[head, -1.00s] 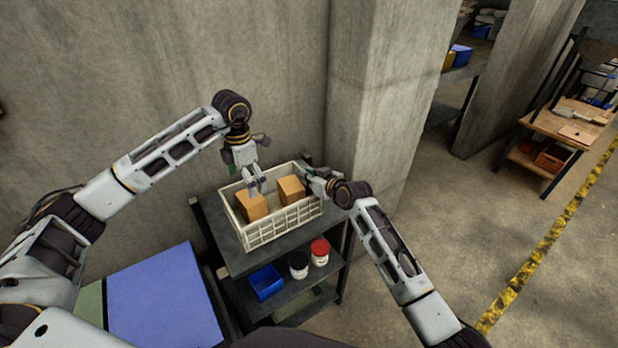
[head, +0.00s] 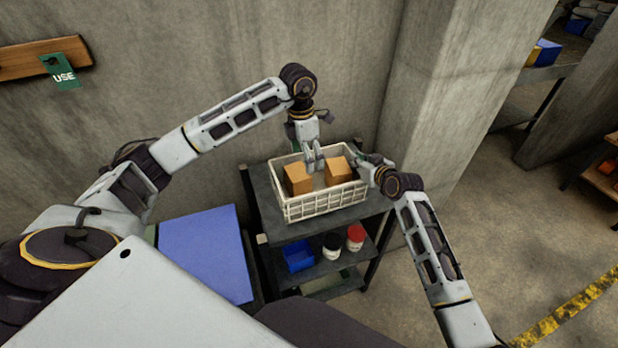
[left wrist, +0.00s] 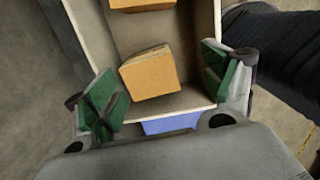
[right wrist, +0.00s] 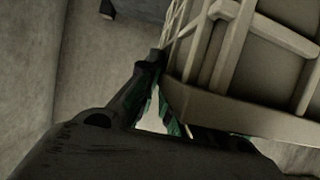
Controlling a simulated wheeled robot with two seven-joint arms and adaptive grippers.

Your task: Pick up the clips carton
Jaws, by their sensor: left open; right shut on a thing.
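Two plain brown cartons stand in a white slatted crate (head: 325,204): a left carton (head: 298,181) and a right carton (head: 339,172). I cannot read which is the clips carton. My left gripper (head: 314,163) is open, pointing down over the crate near the left carton. In the left wrist view one carton (left wrist: 150,74) lies between and beyond the spread green-padded fingers, not gripped; the other carton (left wrist: 142,4) is cut by the top edge. My right gripper (head: 364,161) is shut on the crate's right rim; the crate (right wrist: 245,107) also fills the right wrist view's upper right.
The crate stands on the top shelf of a dark rack (head: 262,191), close to concrete walls. Below are a blue bin (head: 298,256), a black-lidded jar (head: 332,246) and a red-lidded jar (head: 355,238). A blue panel (head: 205,250) is at left. Open floor lies right.

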